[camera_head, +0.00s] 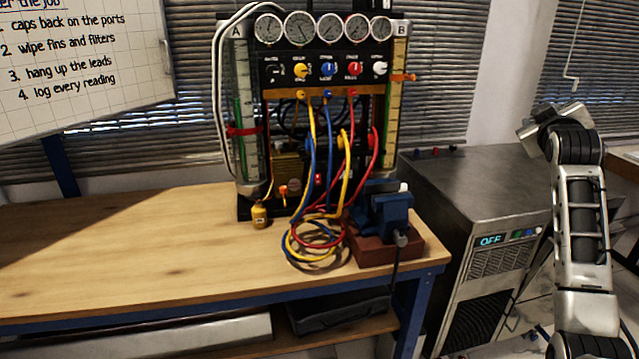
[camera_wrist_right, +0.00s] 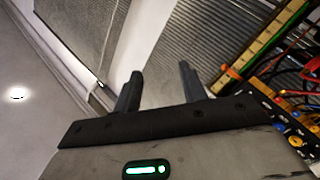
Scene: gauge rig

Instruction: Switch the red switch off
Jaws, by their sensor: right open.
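The gauge rig (camera_head: 318,110) stands on the wooden bench. Its panel has a red knob (camera_head: 354,69) between a blue knob (camera_head: 327,69) and a white knob (camera_head: 380,68). A small red part (camera_head: 318,179) sits low on the rig; I cannot tell which red part is the switch, or its position. My right gripper (camera_wrist_right: 160,82) is open and empty in its wrist view, with the rig apart from it at the right. In the head view my right arm stands raised at the right; its fingers cannot be made out. My left gripper is not in view.
Coiled leads (camera_head: 318,243) and a blue vise (camera_head: 385,212) stand before the rig. A steel unit (camera_head: 470,185) with an "OFF" display stands right of the bench (camera_head: 130,250). The left bench top is clear. An orange clip (camera_head: 403,77) sticks out from the rig's right column.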

